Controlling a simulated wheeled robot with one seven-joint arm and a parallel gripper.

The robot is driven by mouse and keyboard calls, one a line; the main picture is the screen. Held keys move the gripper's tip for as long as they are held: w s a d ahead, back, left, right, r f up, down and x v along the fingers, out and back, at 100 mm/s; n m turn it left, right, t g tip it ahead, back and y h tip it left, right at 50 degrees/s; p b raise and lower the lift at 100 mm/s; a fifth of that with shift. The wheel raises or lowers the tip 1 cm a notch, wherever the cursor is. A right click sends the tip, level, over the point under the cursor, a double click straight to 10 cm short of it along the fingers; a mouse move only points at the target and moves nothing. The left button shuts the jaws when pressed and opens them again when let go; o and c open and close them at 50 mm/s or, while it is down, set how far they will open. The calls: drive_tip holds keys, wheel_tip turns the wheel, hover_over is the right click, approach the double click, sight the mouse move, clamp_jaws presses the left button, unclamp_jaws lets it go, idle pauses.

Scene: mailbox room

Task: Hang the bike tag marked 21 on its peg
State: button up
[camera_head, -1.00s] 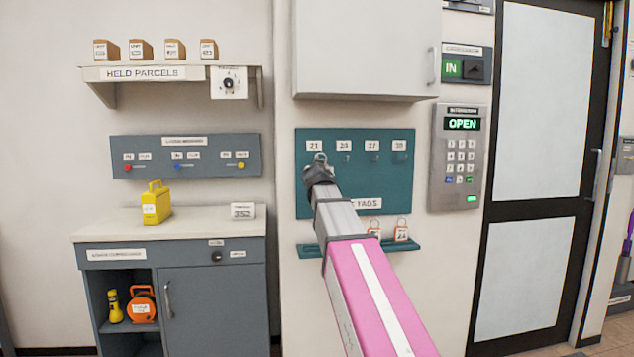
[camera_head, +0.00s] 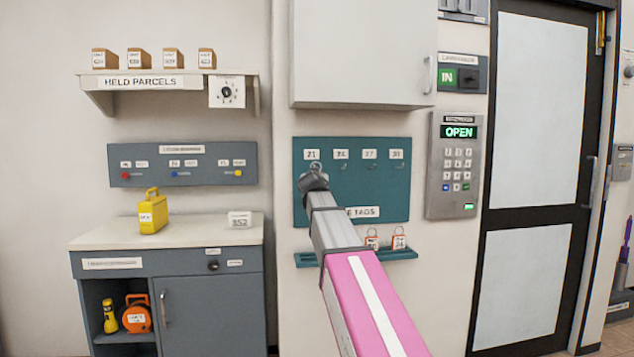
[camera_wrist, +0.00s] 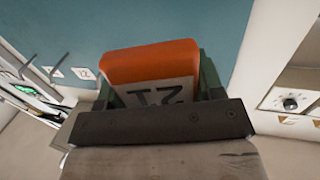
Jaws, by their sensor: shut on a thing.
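My gripper (camera_head: 313,179) is at the left part of the teal bike-tag board (camera_head: 385,190), just below the label 21 (camera_head: 312,155). In the wrist view my gripper (camera_wrist: 158,88) is shut on the orange and white tag marked 21 (camera_wrist: 150,62), whose number appears upside down. The teal board fills the background behind the tag there. The peg under label 21 is hidden by my gripper in the head view. I cannot tell whether the tag touches the peg. Other pegs show under the labels to the right, such as the peg under 27 (camera_head: 371,167).
A teal ledge (camera_head: 400,254) below the board holds two other tags (camera_head: 398,239). A white cabinet (camera_head: 363,50) hangs above the board. A keypad (camera_head: 456,165) is to its right, and a grey counter unit (camera_head: 210,310) stands to the left.

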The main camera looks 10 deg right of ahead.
drive_tip(key=w, duration=0.1)
drive_tip(key=w+f, duration=0.1)
drive_tip(key=w, duration=0.1)
drive_tip(key=w+f, duration=0.1)
drive_tip(key=w, duration=0.1)
drive_tip(key=shift+w+f, duration=0.1)
drive_tip(key=shift+w, duration=0.1)
idle(0.7)
idle(0.4)
drive_tip(key=o, duration=1)
drive_tip(key=shift+d, duration=0.1)
drive_tip(key=shift+w+a, duration=0.15)
drive_tip(key=shift+a, duration=0.05)
drive_tip(key=shift+c, duration=0.4)
